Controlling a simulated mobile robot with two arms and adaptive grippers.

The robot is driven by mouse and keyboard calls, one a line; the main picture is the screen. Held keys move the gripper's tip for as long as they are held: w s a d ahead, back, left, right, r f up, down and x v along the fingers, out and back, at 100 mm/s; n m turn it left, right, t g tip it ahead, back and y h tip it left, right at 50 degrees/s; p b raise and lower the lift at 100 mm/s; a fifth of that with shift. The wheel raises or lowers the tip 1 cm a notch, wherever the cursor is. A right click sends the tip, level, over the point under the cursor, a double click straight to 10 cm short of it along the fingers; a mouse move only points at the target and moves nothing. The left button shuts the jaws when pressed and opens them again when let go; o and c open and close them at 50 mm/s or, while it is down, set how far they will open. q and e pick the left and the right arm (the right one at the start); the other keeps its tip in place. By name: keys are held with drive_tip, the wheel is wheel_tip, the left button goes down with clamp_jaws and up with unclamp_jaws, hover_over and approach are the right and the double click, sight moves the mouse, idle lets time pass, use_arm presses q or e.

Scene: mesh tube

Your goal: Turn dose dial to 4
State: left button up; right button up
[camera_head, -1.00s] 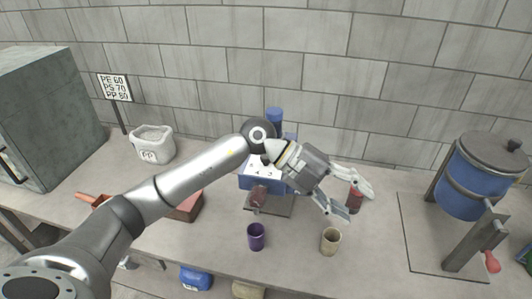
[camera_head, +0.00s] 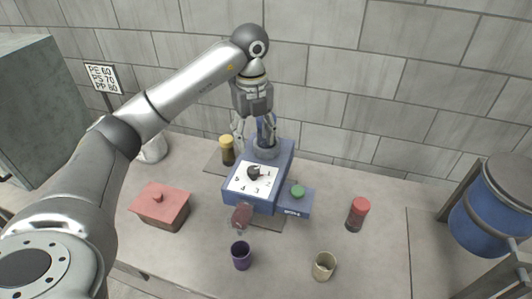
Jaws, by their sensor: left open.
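The dose dial is a dark knob (camera_head: 254,172) on a white face (camera_head: 243,183) on top of a blue machine (camera_head: 287,160). The face has printed numbers, with 5 at the left, 4, 3 and 2 along the front and 1 at the right. Which number the knob points to is too small to tell for sure. My left gripper (camera_head: 254,139) points down, open, above the back of the machine, behind the dial. Its fingers appear on either side of a blue upright part (camera_head: 266,138), and I cannot tell whether they touch it. My right gripper is not in view.
A green button (camera_head: 297,191) is on the machine's right side. A purple cup (camera_head: 241,255), beige cup (camera_head: 324,266), red-capped jar (camera_head: 357,213), yellow-lidded jar (camera_head: 227,150) and red-lidded box (camera_head: 161,205) stand around it. A blue drum (camera_head: 490,215) is at right.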

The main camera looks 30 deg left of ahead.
use_arm(q)
drive_tip(key=p, duration=0.3)
hover_over(253, 169)
drive_tip(key=f, duration=0.5)
drive_tip(key=shift+s+f, duration=0.35)
drive_tip(key=f, duration=0.1)
drive_tip(key=f+p, duration=0.1)
drive_tip(key=shift+w+f, duration=0.35)
drive_tip(key=shift+f, duration=0.9)
drive_tip(key=shift+c, duration=1.4)
drive_tip(key=c, duration=0.5)
drive_tip(key=shift+c, duration=1.3)
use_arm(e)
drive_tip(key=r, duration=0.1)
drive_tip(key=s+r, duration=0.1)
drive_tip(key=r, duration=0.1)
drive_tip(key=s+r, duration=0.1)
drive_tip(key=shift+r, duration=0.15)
